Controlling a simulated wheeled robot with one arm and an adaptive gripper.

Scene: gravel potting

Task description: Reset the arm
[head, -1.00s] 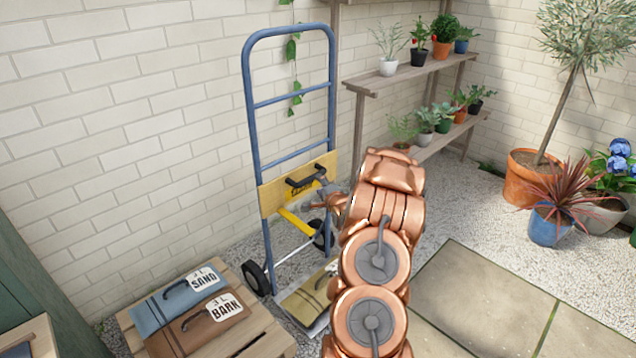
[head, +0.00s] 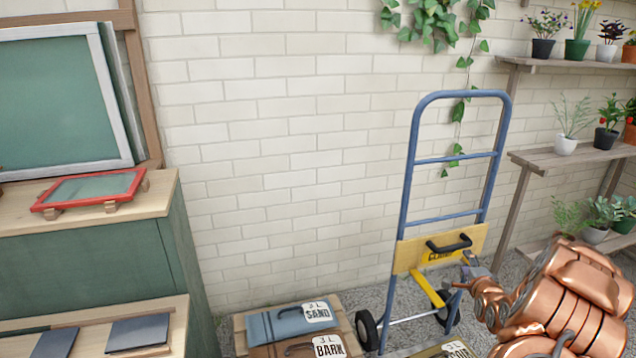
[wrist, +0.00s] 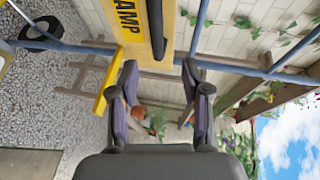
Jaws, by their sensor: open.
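My copper-coloured arm enters the head view at the lower right. Its gripper (head: 474,270) is small there and partly hidden behind the arm, close to the blue hand truck (head: 409,190). In the wrist view my gripper (wrist: 161,78) is open, its two fingers spread with nothing between them. Beyond the fingers is the truck's yellow clamp board (wrist: 133,25) with a black handle. In the head view this clamp board (head: 408,256) sits across the truck's frame. I cannot tell whether the fingers touch it.
Sand (head: 272,325) and bark (head: 270,351) bags lie on a low wooden stand at the bottom. A green cabinet (head: 110,265) with a red-framed panel (head: 95,188) is at left. A plant shelf (head: 560,158) stands at right, before a brick wall.

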